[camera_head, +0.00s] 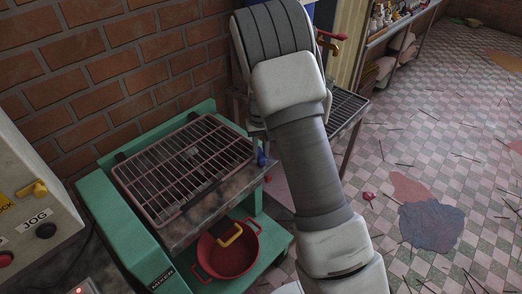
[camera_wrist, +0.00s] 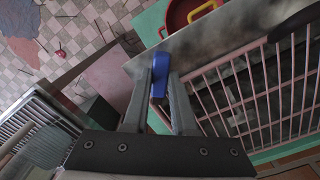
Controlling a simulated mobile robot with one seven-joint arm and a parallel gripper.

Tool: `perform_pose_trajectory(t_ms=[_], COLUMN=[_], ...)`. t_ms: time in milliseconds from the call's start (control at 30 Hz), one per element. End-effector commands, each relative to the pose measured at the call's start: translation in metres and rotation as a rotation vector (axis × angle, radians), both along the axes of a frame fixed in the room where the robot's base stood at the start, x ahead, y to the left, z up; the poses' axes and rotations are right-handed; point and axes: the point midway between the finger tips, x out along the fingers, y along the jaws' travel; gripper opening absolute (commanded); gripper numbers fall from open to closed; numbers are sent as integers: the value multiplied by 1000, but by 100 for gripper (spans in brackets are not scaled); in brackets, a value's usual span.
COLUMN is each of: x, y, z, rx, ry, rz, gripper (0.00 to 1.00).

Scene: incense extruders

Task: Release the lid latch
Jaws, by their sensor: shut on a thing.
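The green machine (camera_head: 110,215) has a hinged lid of pink-brown wire bars (camera_head: 185,165), lying flat over its metal trough. The lid's bars also show at the right of the wrist view (camera_wrist: 250,95). A small blue latch (camera_head: 262,158) is at the lid's right front corner. In the wrist view, the blue latch (camera_wrist: 160,75) is between the fingers of my gripper (camera_wrist: 161,82), which is shut on it. In the head view my arm hides most of the gripper. I cannot tell whether the latch is turned.
A red pot (camera_head: 228,255) with a yellow handle sits under the trough. A control box (camera_head: 30,205) with a JOG label stands at left. A second wire rack (camera_head: 347,108) is behind my arm. The brick wall is behind; the tiled floor at right has scattered sticks and stains.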

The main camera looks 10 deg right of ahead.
Motion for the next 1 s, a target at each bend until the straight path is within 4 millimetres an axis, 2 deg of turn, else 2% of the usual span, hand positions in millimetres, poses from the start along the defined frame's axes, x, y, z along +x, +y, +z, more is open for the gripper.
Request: perform_pose_trajectory(t_ms=[600,1000], x=[1,1], y=[0,0], z=[2,2], rx=[0,0], ry=[-3,-4], rz=[-582,-861], gripper=[0,0])
